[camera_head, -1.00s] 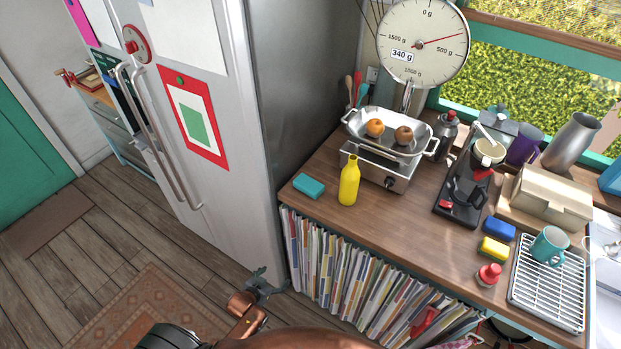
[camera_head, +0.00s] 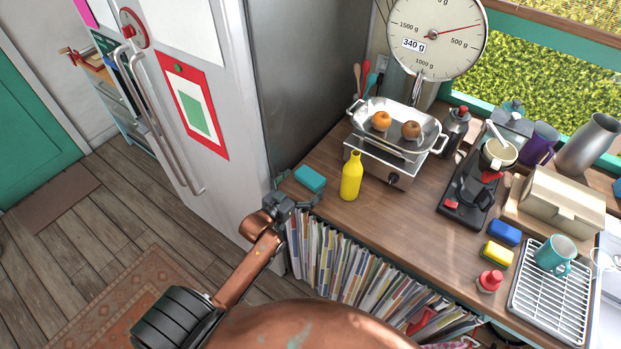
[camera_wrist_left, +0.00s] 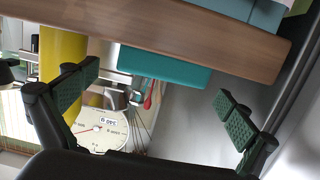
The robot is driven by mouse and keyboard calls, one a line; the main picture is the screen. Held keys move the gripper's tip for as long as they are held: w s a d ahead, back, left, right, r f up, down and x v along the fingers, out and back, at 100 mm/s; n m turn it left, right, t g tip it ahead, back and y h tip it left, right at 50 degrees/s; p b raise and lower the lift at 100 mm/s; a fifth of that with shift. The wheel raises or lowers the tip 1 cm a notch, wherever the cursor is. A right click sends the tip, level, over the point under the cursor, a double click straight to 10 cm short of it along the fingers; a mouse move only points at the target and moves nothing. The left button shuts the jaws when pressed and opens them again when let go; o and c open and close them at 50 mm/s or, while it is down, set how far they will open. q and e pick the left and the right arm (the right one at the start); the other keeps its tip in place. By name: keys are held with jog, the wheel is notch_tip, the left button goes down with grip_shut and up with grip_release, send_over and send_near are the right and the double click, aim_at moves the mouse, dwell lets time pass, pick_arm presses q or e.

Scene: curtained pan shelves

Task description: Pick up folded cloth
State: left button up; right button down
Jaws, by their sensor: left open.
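The folded cloth (camera_head: 310,178), a small teal block shape, lies on the wooden counter (camera_head: 331,216) at its left end near the fridge. My left gripper (camera_head: 299,191) is at the counter's edge, just short of the cloth, with its jaws open. In the left wrist view the teal cloth (camera_wrist_left: 165,68) shows between the two spread green-padded fingers (camera_wrist_left: 156,88), beyond their tips. No contact is visible. My right gripper is not in view.
A yellow bottle (camera_head: 351,177) stands right of the cloth. The scale (camera_head: 387,168) with a fruit pan is behind it. The fridge (camera_head: 225,85) rises close on the left. Files (camera_head: 345,262) fill the shelf below the counter.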

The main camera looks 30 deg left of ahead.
aim_at(311, 175)
pick_arm(q)
jog(key=w, duration=0.3)
jog(key=shift+w+f, duration=0.25)
jog(key=shift+d, duration=0.1)
jog(key=c, duration=1.2)
jog(key=shift+r, duration=0.15)
jog(key=shift+r, duration=0.65)
jog(key=s+r, duration=0.3)
jog(key=s, duration=0.1)
jog(key=s+d+r, duration=0.1)
jog(key=s+r, duration=0.3)
jog(key=s, duration=0.1)
jog(key=s+d+r, duration=0.1)
jog(key=s+r, duration=0.3)
jog(key=shift+s+d+r, duration=0.15)
jog(key=shift+s+d, duration=0.1)
jog(key=shift+s, duration=0.15)
